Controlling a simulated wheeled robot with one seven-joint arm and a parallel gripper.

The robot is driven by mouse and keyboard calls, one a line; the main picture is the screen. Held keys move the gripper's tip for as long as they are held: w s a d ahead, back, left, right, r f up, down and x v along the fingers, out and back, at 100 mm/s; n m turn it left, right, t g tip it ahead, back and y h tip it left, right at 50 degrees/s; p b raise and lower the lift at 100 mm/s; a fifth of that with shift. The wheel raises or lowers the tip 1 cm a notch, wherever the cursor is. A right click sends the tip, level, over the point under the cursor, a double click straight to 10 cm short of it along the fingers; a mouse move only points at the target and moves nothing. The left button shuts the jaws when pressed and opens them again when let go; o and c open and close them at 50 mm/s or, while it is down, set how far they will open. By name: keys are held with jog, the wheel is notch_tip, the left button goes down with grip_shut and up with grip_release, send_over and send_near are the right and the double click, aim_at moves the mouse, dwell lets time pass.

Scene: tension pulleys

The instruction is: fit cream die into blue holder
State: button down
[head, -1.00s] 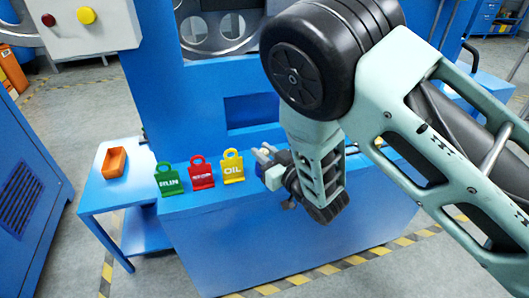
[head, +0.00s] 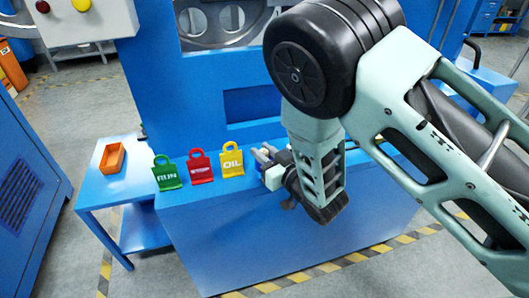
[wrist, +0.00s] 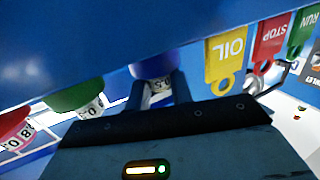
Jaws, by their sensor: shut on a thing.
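My gripper (wrist: 158,92) shows in the wrist view with its two dark fingers close together beside a blue round holder (wrist: 150,66). A pale plate with black digits shows below the holder, between the fingers. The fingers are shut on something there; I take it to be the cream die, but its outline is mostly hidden. I cannot tell whether the die is inside the holder or only against it. In the head view my gripper (head: 263,157) is over the blue bench top, right of the yellow tag, and my arm hides much of the area.
Green RUN (head: 167,174), red (head: 200,168) and yellow OIL (head: 232,160) tags stand left of my gripper. A green holder (wrist: 78,96) and a red holder (wrist: 12,122) show in the wrist view. An orange tray (head: 112,158) sits on the blue side table (head: 96,190).

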jog(key=shift+f, duration=0.25)
jog(key=c, duration=1.2)
grip_release()
jog(key=shift+o, duration=0.2)
jog(key=shift+s+r, duration=0.1)
jog(key=v, duration=1.2)
